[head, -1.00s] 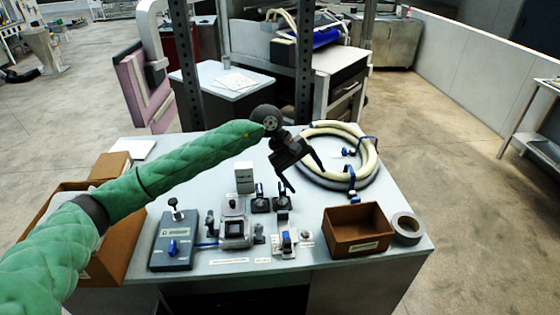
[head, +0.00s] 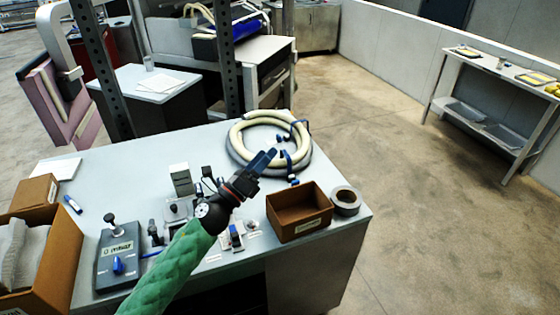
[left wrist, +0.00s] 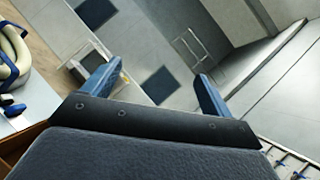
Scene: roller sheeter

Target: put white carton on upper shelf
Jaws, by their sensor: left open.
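A small white carton (head: 181,178) stands upright on the grey table (head: 135,160), behind the small devices and left of my left gripper. My left gripper (head: 265,160) is open and empty, apart from the carton, and in the picture overlaps the coiled hose's front side. In the left wrist view its two blue fingers (left wrist: 158,88) are spread with nothing between them. A two-level stand at the right has an upper shelf (head: 485,68) and a lower one; I cannot tell whether this is the upper shelf named. My right gripper is not in view.
A coiled cream hose (head: 240,150), an open brown box (head: 298,213) and a tape roll (head: 345,201) are on the table's right part. A perforated post (head: 222,62) rises behind the table. Open floor (head: 410,190) lies between table and stand.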

